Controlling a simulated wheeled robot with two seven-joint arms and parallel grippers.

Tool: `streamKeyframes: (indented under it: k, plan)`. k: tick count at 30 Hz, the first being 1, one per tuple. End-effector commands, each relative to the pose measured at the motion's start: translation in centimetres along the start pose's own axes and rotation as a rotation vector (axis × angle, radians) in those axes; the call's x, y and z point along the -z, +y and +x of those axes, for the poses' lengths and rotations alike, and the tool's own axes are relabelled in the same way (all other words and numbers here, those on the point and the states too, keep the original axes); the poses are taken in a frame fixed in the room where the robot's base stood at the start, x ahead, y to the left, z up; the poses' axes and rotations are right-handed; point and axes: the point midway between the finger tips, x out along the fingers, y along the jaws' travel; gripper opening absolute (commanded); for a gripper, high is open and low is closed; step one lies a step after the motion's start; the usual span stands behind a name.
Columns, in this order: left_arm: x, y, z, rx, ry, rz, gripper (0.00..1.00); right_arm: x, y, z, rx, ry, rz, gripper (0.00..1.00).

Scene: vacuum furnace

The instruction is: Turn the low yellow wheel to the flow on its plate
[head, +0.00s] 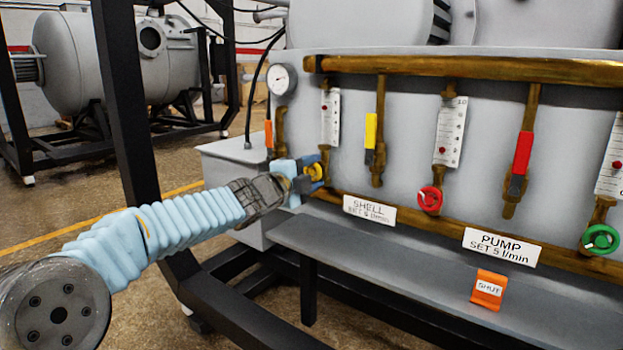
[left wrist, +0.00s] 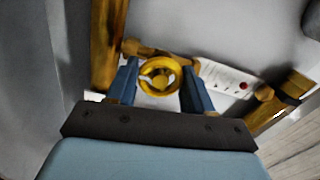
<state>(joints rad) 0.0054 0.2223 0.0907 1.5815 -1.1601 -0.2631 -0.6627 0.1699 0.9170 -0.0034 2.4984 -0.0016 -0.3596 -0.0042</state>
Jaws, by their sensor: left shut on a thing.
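The low yellow wheel (head: 316,171) sits at the foot of the leftmost white flow scale (head: 330,118). A red float shows in that scale. In the left wrist view the yellow wheel (left wrist: 160,75) lies between the two blue fingers. My left gripper (head: 305,177) is shut on the wheel and partly covers it in the head view. The gripper also shows in the left wrist view (left wrist: 158,84). The white SHELL plate (head: 369,210) is below and to the right of the wheel; its set number is too small to read surely. My right gripper is not in view.
A red wheel (head: 430,200) and a green wheel (head: 600,239) stand further right. Lever handles, yellow (head: 370,131) and red (head: 523,153), hang between the scales. Brass pipes run above and below. An orange SHUT tag (head: 489,289) stands on the grey shelf (head: 400,274).

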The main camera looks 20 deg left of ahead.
Motion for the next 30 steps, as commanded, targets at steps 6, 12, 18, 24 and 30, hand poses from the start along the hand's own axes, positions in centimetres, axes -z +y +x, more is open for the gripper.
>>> streamKeyframes:
  k: [6,12,18,24,30]
  plan:
    - [0.1,0.3,0.0,-0.002,0.003,0.164,0.21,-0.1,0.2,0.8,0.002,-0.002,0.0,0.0]
    - [0.1,0.3,0.0,-0.002,0.003,0.27,0.21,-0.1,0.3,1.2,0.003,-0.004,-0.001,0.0]
    - [0.1,0.3,0.0,-0.003,0.003,0.328,0.21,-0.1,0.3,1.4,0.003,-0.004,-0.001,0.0]
    - [0.1,0.3,0.1,-0.003,0.004,0.348,0.21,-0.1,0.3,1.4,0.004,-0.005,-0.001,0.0]
    - [0.1,0.3,0.1,-0.004,0.004,0.349,0.21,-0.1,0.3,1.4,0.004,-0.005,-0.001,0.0]
